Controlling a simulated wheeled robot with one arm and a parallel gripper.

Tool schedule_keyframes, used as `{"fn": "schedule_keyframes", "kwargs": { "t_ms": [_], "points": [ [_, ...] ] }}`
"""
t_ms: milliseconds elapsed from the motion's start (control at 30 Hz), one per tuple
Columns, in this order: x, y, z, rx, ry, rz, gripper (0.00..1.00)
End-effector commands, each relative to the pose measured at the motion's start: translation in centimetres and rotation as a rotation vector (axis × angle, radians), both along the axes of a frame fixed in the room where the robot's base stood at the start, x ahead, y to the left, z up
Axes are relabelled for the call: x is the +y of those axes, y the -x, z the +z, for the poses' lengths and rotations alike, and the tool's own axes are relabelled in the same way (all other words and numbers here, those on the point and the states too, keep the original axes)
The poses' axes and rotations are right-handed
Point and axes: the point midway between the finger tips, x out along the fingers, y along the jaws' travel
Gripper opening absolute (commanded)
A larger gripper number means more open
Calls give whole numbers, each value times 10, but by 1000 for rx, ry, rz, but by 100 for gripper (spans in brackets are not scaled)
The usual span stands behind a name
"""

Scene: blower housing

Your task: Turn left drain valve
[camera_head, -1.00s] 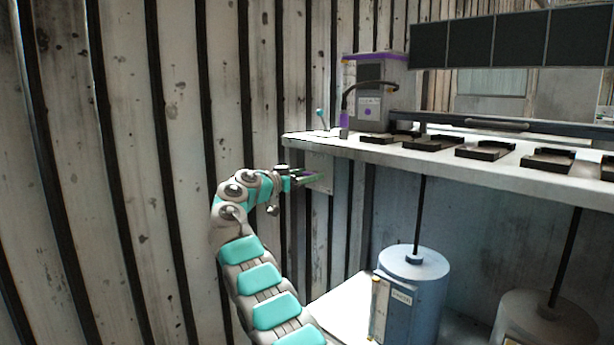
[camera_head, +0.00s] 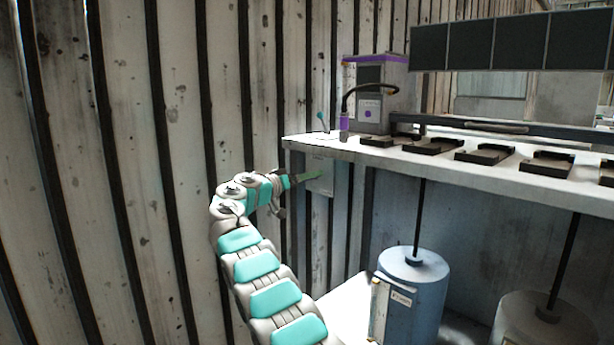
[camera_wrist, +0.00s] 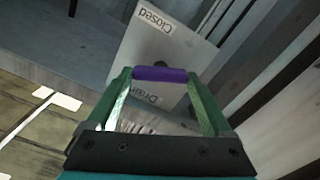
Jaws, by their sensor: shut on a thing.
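The drain valve has a purple handle (camera_wrist: 160,74), which spans between the tips of my gripper's two green fingers in the wrist view. My gripper (camera_head: 318,175) is shut on this handle, and it also shows in the wrist view (camera_wrist: 160,76). Behind the handle is a pale plate (camera_wrist: 180,48) with the words "Closed" and "Drain", tilted in the wrist view. The plate also shows in the head view (camera_head: 322,187), under the left end of the bench. The valve's stem is mostly hidden behind the handle.
A white bench (camera_head: 450,168) with several black trays (camera_head: 484,154) runs right, just above my gripper. A purple-topped grey box (camera_head: 376,95) stands on it. Blue (camera_head: 412,285) and grey (camera_head: 545,322) cylinders stand below. A corrugated wall (camera_head: 130,150) closes the left.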

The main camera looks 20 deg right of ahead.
Motion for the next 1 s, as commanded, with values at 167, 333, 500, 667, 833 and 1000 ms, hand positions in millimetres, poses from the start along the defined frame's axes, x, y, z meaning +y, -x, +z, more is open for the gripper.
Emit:
{"fn": "schedule_keyframes", "kwargs": {
  "t_ms": [167,333,500,667,833,1000],
  "points": [
    [1,-1,5,157,59,1,29],
    [0,-1,4,312,114,-1,29],
    [1,-2,3,463,168,0,29],
    [1,-3,3,599,218,1,29],
    [2,-3,2,720,263,2,29],
    [2,-3,0,815,296,1,29]
  ]
}}
